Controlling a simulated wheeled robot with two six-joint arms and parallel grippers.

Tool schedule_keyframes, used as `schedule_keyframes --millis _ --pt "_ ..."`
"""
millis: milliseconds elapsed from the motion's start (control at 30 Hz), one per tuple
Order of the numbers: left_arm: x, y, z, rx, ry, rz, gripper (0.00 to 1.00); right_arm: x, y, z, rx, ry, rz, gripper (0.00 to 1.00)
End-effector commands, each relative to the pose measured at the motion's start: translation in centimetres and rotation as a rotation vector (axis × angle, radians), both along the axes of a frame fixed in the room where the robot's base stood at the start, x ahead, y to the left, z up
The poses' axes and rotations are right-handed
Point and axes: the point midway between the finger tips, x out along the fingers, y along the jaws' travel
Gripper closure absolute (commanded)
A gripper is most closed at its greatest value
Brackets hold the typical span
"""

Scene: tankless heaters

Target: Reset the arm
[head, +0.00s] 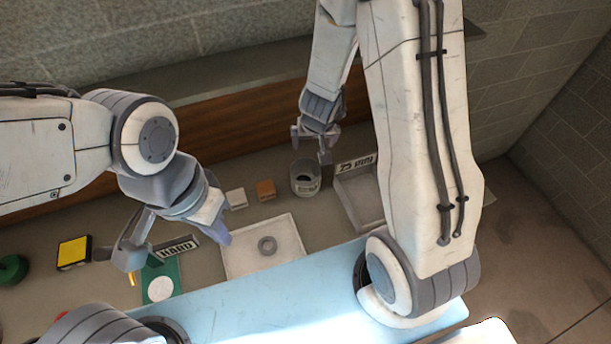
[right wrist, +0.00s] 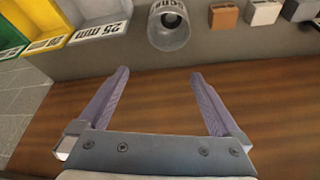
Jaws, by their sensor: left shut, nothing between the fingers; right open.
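My right gripper (head: 312,146) is open above the back of the counter, close to a grey cup (head: 305,178). In the right wrist view my right gripper's purple fingers (right wrist: 158,88) are wide apart with only brown wood behind them. The cup also shows there (right wrist: 168,28), beyond the fingertips and apart from them. My left gripper (head: 178,240) is at the left, above the counter near the "HARD" label (head: 177,247). It is shut with nothing held, though its fingertips are partly hard to make out.
A "25 mm" bin (head: 347,206) stands right of the cup. A yellow-topped box (head: 74,252) and green pad (head: 150,271) are at the left.

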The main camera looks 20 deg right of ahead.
Motion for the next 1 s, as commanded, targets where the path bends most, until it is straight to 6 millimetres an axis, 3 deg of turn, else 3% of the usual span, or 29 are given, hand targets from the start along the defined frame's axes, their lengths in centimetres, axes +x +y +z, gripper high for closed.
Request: schedule_keyframes --millis 467,567,633,733,800,900,1000 --pt "0.0 0.0 -0.2 0.0 0.0 0.0 1.0 0.0 0.3 0.0 0.004 -0.001 0.006 0.0" --pt "0.0 0.0 -1.3 0.0 0.0 0.001 1.0 -0.3 2.4 0.0 0.036 -0.002 0.061 0.0" --pt "0.0 0.0 -2.7 0.0 0.0 0.001 1.0 -1.2 5.6 0.3 0.081 0.004 0.145 0.0" --pt "0.0 0.0 -5.6 0.0 0.0 0.003 1.0 -4.5 11.3 0.7 0.156 0.045 0.325 0.0" --pt "0.0 0.0 -7.6 0.001 0.001 0.004 1.0 -8.3 14.7 1.1 0.185 0.098 0.464 0.0" --pt "0.0 0.0 -10.1 0.001 0.001 0.005 1.0 -14.2 17.0 1.2 0.179 0.187 0.637 0.0" --pt "0.0 0.0 -12.0 0.001 0.001 0.006 1.0 -19.1 17.0 1.1 0.128 0.264 0.763 0.0"
